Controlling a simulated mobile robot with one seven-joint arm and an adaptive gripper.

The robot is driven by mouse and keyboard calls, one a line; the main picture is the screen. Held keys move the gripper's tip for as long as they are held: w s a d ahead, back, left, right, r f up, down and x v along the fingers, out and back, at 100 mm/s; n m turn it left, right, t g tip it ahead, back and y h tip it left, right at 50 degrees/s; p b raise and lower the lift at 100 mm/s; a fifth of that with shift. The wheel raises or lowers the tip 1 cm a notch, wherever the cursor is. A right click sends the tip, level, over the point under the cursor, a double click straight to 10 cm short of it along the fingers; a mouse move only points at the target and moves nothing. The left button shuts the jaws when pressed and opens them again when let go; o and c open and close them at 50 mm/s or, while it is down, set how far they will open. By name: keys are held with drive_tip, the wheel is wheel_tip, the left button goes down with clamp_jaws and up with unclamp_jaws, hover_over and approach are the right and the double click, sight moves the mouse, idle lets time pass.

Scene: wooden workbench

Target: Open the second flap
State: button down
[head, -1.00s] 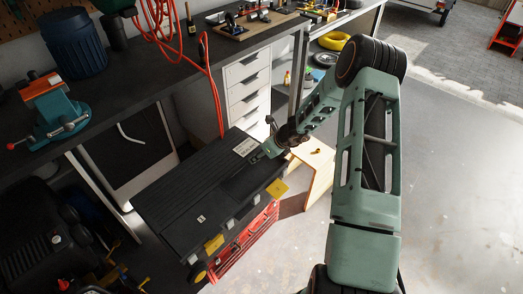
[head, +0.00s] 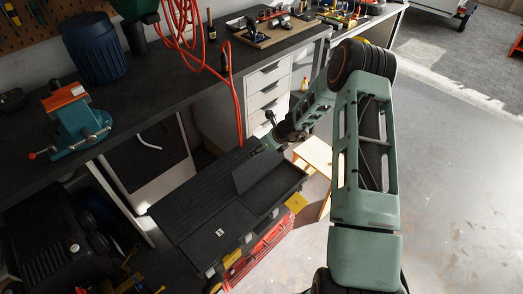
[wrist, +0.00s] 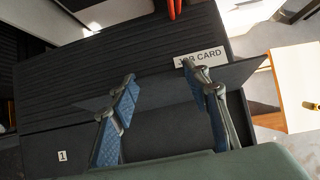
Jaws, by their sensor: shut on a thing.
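The black toolbox (head: 180,215) stands on the floor in front of the workbench. Its second flap (head: 254,171) is tilted up, and the shallow recess beneath it (head: 275,191) shows. In the wrist view the raised flap (wrist: 170,92) crosses the middle as a dark panel. My gripper (head: 264,149) is at the flap's upper edge. In the wrist view my gripper's blue-padded fingers (wrist: 171,88) stand apart, shut on the flap; the exact contact is hard to see. The first flap, marked with a "1" label (head: 220,233), lies closed to the left.
A "JOB CARD" label (wrist: 198,57) lies on the toolbox top behind the flap. The workbench (head: 165,85), white drawers (head: 268,95) and a hanging red cord (head: 239,115) are close behind.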

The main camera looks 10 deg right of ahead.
drive_tip(key=shift+w+a+r, duration=0.3)
drive_tip(key=shift+w+a, duration=0.2)
drive_tip(key=shift+w, duration=0.25)
drive_tip(key=shift+f, duration=0.1)
drive_tip(key=c, duration=1.1)
unclamp_jaws()
drive_tip(key=shift+s+f, duration=0.1)
drive_tip(key=shift+f, duration=0.05)
drive_tip(key=shift+d, duration=0.1)
drive_tip(key=shift+s+d+r, duration=0.2)
drive_tip(key=shift+s+r, duration=0.1)
drive_tip(key=shift+r, duration=0.1)
drive_tip(key=v, duration=1.1)
drive_tip(key=shift+a, duration=0.1)
